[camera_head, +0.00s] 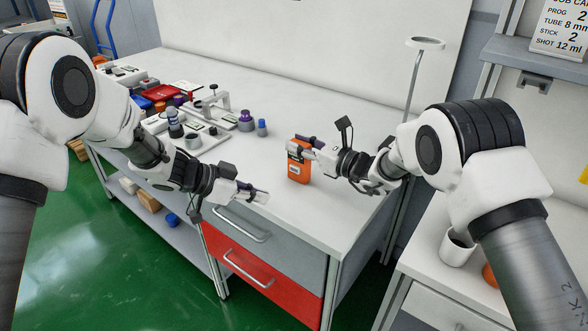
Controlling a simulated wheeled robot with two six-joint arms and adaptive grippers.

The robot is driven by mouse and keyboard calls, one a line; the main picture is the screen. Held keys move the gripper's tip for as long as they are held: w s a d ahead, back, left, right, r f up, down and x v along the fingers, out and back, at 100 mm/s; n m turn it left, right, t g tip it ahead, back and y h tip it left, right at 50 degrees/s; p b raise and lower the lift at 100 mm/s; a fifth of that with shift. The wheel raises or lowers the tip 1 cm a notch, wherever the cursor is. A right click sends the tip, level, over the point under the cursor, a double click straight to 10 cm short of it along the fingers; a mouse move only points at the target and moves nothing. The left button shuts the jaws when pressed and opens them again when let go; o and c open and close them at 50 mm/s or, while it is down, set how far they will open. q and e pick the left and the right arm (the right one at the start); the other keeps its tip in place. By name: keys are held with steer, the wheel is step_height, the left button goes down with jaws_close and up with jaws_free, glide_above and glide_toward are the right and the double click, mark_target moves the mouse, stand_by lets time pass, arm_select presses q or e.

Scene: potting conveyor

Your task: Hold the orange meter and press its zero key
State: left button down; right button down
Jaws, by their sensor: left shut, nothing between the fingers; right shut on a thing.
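The orange meter (299,173) stands upright near the right front part of the white bench. My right gripper (299,146) comes from the right and is shut on the meter's upper part, hiding some of its top. The zero key cannot be made out at this size. My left gripper (262,196) is shut and empty, over the bench's front edge above the grey drawer. It is to the left of the meter, a little lower in the picture, and apart from it.
Small fixtures and a stand (208,108) crowd the bench's left part. A purple-topped jar (246,120) and a blue-capped bottle (262,127) stand left of the meter. A white cup (457,248) stands on the right bench. The bench behind the meter is clear.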

mark_target(295, 169)
arm_select(q)
steer(key=shift+w+d, duration=0.85)
steer(key=shift+w, duration=0.35)
steer(key=shift+w+d, duration=0.85)
steer(key=shift+w, duration=0.35)
steer(key=shift+w+d, duration=0.85)
steer(key=shift+w, duration=0.35)
steer(key=shift+w+d, duration=0.1)
steer(key=shift+w+d, duration=0.15)
steer(key=shift+w, duration=0.1)
steer(key=shift+w+d, duration=0.25)
steer(key=shift+w, duration=0.05)
steer(key=shift+s+a, duration=0.5)
steer(key=shift+s, duration=0.2)
